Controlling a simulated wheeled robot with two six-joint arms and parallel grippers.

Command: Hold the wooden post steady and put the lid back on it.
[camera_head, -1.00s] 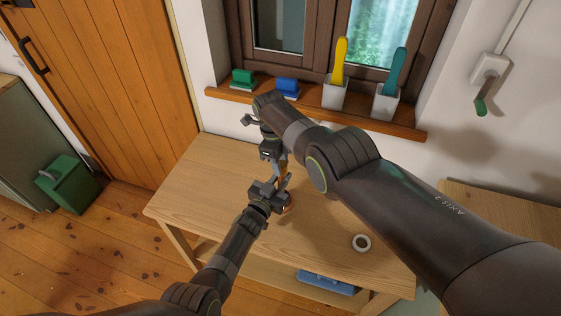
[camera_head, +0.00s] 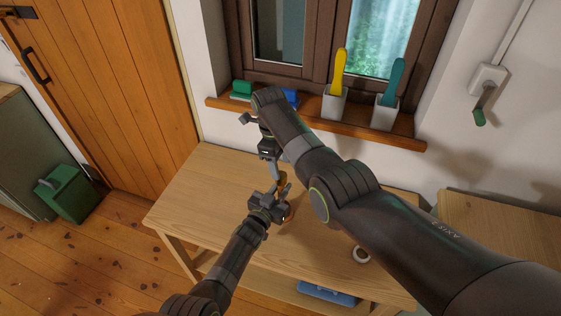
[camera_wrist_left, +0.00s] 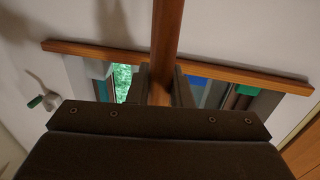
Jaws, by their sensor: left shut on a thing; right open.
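The wooden post (camera_wrist_left: 167,40) shows as a reddish-brown shaft in the left wrist view, running from between my left fingers to the top edge. In the head view only small brown parts of the post (camera_head: 288,211) show at my left gripper (camera_head: 282,194), which is shut on it above the table. My right gripper (camera_head: 274,178) points down from above, open, close over my left gripper and the post. The arms hide most of this spot. I cannot make out a lid on the post or in the right gripper.
A white ring (camera_head: 360,256) lies on the wooden table (camera_head: 190,190), partly behind my right arm. The windowsill (camera_head: 400,138) behind holds a green block (camera_head: 241,90), a blue block (camera_head: 291,95) and two white cups with yellow and teal handles. The table's left part is clear.

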